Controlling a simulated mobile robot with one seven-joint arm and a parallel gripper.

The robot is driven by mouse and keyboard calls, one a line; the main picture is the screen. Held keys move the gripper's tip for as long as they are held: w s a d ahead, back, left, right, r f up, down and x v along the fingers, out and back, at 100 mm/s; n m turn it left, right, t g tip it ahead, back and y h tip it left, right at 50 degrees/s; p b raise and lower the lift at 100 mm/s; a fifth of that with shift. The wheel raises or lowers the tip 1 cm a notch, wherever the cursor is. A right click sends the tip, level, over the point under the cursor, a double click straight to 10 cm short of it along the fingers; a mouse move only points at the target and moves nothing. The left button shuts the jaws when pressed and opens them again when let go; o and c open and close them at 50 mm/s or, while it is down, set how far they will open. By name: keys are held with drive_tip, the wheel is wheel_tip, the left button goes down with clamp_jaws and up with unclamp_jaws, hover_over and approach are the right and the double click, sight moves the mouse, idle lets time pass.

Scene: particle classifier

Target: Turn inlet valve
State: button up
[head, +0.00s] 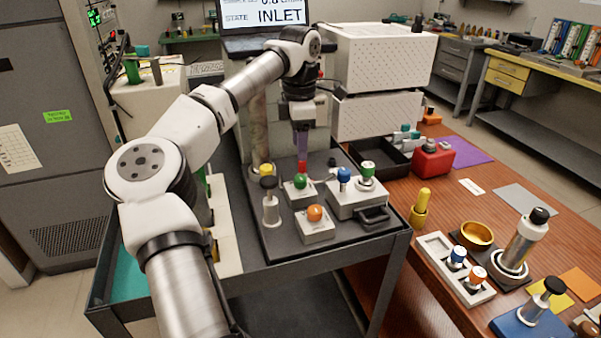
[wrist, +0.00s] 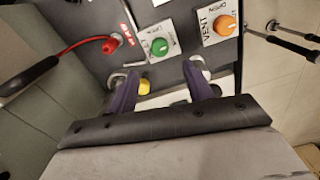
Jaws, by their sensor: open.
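The inlet valve is a green knob (head: 300,181) on a small white block on the dark cart top. In the wrist view the green knob (wrist: 160,46) shows beside partly legible lettering, a little beyond the fingertips. An orange knob (head: 315,213) sits on a block in front of it; in the wrist view its block is marked VENT (wrist: 225,25). My gripper (head: 302,164) points down just behind the green knob in the head view. Its purple fingers (wrist: 162,72) are apart with no knob held between them. Contact with the block cannot be told.
A block with blue and green knobs (head: 357,193) stands right of the inlet block. A black-topped post (head: 269,201) stands at left. A screen (head: 262,14) reads STATE INLET.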

sight(300, 177)
wheel_tip(300, 177, down, 9)
drive_tip(key=shift+r+p, duration=0.1)
drive_tip(key=shift+p, duration=0.3)
drive_tip(key=c, duration=1)
